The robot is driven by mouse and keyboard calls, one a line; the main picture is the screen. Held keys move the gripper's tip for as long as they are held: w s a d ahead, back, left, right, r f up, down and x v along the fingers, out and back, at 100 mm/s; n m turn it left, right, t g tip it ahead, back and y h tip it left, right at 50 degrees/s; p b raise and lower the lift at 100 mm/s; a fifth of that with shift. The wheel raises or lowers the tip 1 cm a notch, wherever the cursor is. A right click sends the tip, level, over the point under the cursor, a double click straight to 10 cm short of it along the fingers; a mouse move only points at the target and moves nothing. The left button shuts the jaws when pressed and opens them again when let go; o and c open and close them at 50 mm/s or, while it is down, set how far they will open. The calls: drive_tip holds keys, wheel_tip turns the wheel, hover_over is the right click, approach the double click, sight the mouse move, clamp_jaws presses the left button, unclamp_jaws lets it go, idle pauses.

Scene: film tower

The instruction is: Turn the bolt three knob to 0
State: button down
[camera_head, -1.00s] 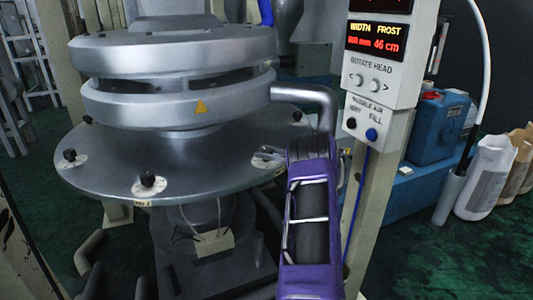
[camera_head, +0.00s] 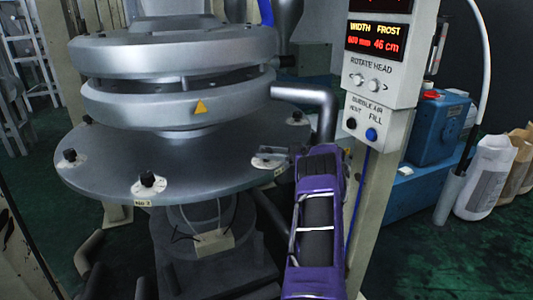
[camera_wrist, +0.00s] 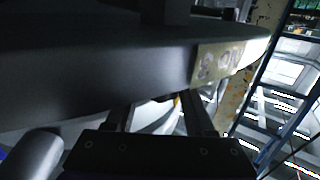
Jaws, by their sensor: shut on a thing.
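The bolt three knob stands on the right front of the grey round plate (camera_head: 110,170). In the head view its pale dial (camera_head: 260,163) shows, and the knob itself is mostly covered by my gripper (camera_head: 274,152). My gripper reaches in from the right, low over the plate, and is shut on the knob. In the wrist view the plate's dark rim (camera_wrist: 90,75) crosses the picture, with an upside-down "NO 3" tag (camera_wrist: 218,60). My two fingers (camera_wrist: 158,112) run behind the rim, so their tips and the knob are hidden. The knob's pointer direction cannot be read.
Other black knobs stand around the plate at front (camera_head: 147,179), left (camera_head: 70,155) and back right (camera_head: 296,117). A bent pipe (camera_head: 322,105) and a control box (camera_head: 378,75) on a post are close to my arm. A blue ladder (camera_wrist: 275,85) shows in the wrist view.

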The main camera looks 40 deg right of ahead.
drive_tip(key=shift+c, duration=1.3)
unclamp_jaws()
drive_tip(key=v, duration=0.7)
drive_tip(key=shift+s, duration=0.2)
drive_tip(key=shift+d, duration=0.1)
